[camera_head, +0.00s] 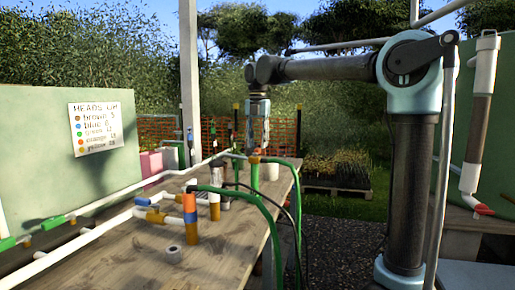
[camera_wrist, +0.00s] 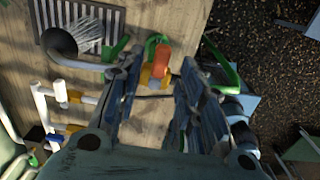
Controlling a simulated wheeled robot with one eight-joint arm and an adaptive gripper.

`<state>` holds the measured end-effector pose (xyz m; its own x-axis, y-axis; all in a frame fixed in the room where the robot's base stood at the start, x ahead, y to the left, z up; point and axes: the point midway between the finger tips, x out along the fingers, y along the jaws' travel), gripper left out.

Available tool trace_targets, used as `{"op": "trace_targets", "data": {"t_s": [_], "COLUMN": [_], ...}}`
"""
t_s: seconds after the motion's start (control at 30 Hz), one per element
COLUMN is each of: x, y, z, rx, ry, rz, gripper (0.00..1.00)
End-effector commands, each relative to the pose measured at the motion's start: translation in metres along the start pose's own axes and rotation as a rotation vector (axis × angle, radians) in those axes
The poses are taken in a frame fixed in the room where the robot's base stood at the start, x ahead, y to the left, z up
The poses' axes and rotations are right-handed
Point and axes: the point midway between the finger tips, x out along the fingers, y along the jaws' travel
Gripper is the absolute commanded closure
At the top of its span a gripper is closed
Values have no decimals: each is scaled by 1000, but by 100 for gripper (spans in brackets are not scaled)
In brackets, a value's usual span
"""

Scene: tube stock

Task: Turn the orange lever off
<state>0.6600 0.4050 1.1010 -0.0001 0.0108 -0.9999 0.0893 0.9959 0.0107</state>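The orange lever (camera_wrist: 162,62) shows in the wrist view as an upright-looking orange piece on a yellow fitting (camera_wrist: 148,80), near the table's right edge. An orange piece (camera_head: 255,152) also shows in the head view, just below my gripper (camera_head: 257,128). In the wrist view my gripper (camera_wrist: 160,78) is open and empty. Its two dark fingers stand apart, with the orange lever in line with the gap between their tips. I cannot tell whether either finger touches it. The fingers hide parts of the pipework beside it.
A second orange and blue fitting (camera_head: 190,205) stands nearer on the wooden table (camera_head: 120,245), among white pipes and green hoses (camera_head: 268,215). A sign (camera_head: 96,128) hangs on the green panel. Gravel lies right of the table.

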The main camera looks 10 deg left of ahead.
Motion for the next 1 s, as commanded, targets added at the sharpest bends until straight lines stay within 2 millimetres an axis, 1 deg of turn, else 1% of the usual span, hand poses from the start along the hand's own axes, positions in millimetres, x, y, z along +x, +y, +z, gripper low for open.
{"op": "trace_targets", "data": {"t_s": [0.03, 0.2, 0.53, 0.57, 0.6, 0.7, 0.83, 0.87, 1.0], "x": [6, 18, 21, 21, 21, 21, 21, 21, 21], "y": [0, 0, 0, 0, 0, 0, 0, 3, 0], "z": [0, 0, 0, 0, 0, 0, 0, 0, 0], "rx": [0, 0, 0, 0, 0, 0, 0, 0, 8], "ry": [0, 0, 0, 0, 0, 0, 0, 0, 0], "rz": [0, 0, 0, 0, 0, 0, 0, 0, 0], "gripper": [65, 65, 65, 70, 79, 100, 100, 100, 100]}}
